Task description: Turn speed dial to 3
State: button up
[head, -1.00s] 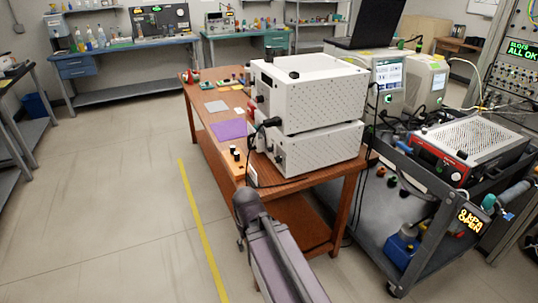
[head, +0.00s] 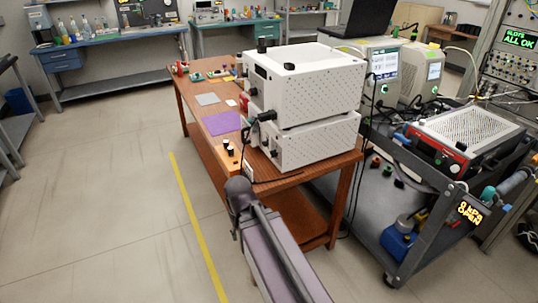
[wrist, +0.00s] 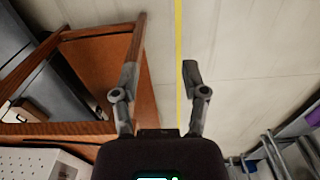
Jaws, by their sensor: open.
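My gripper (wrist: 160,76) shows in the wrist view with its two fingers apart and nothing between them. It hangs over bare floor beside the wooden table; in the head view only my arm shows and the fingers are not seen. Two white perforated instruments, an upper (head: 315,85) and a lower (head: 312,143), are stacked on the wooden table (head: 205,132). Dark knobs and fittings show on their left-facing sides, turned mostly away. A small box with black knobs (head: 229,152) sits at the table's near left edge. I cannot make out which knob is the speed dial, or any numbers.
A grey cart (head: 395,178) with a red-fronted device (head: 465,140) stands to the right. A purple mat (head: 222,123) lies on the table. The floor left of the table, with a yellow line (head: 195,228), is clear. Workbenches (head: 110,48) stand at the back.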

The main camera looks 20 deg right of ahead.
jog(key=shift+a, duration=0.15)
jog(key=shift+o, duration=1.1)
jog(key=shift+a, duration=0.1)
jog(key=n+t+h, duration=0.1)
jog(key=n+h, duration=1.3)
jog(key=n, duration=0.4)
send_near(270, 154)
jog(key=v, duration=0.4)
jog(key=shift+r, duration=0.4)
jog(key=shift+d+f, duration=0.1)
jog(key=shift+d, duration=0.15)
jog(key=shift+y, duration=0.3)
jog(key=b+x, duration=0.4)
jog(key=x, duration=0.7)
jog(key=shift+d+f+b, duration=0.2)
jog(key=shift+d+b, duration=0.05)
jog(key=shift+b, duration=0.05)
jog(key=shift+b+x, duration=0.3)
jog(key=shift+x, duration=0.65)
